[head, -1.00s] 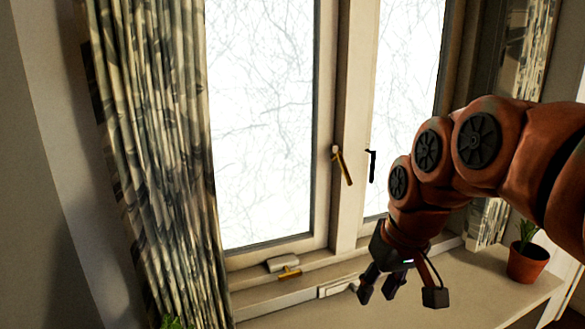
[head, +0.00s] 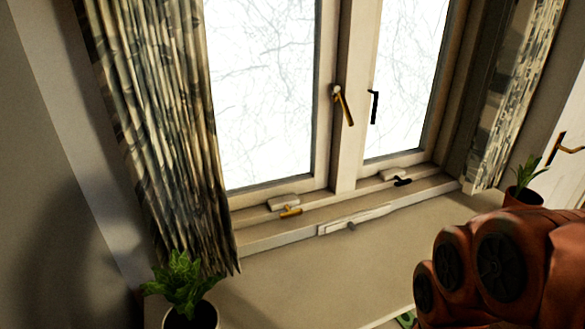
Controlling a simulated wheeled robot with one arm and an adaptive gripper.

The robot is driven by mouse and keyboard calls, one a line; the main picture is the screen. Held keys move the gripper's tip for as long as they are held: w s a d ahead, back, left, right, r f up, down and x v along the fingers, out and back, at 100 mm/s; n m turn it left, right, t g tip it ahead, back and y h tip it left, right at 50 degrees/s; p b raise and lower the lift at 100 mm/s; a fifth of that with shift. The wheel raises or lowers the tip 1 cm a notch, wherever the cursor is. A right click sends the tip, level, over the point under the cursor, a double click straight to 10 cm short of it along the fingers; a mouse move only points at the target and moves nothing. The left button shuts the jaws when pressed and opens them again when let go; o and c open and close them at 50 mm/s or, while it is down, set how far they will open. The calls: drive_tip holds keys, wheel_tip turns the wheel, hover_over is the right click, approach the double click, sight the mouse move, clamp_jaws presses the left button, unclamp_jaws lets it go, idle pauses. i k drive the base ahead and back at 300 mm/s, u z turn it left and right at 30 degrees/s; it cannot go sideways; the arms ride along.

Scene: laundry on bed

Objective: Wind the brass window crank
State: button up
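The brass window crank (head: 291,212) sits on a pale housing (head: 283,201) at the bottom of the left window frame. Its short handle points left to right along the sill. A longer brass handle (head: 343,104) hangs tilted on the middle post. A black crank (head: 402,181) sits at the bottom of the right window, and a black handle (head: 374,106) is on that window's frame. My arm is at the lower right, apart from all of these. My gripper is out of the picture, below the bottom edge.
A potted plant (head: 182,290) stands at the lower left, under the patterned left curtain (head: 165,130). Another potted plant (head: 524,185) stands at the right by the right curtain (head: 508,110). The sill shelf (head: 300,275) is mostly clear. A white bar (head: 350,220) lies along its back edge.

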sight(290, 213)
drive_tip(key=k, duration=0.5)
drive_tip(key=z, duration=1.15)
drive_tip(key=i, duration=0.55)
drive_tip(key=u, duration=1.9)
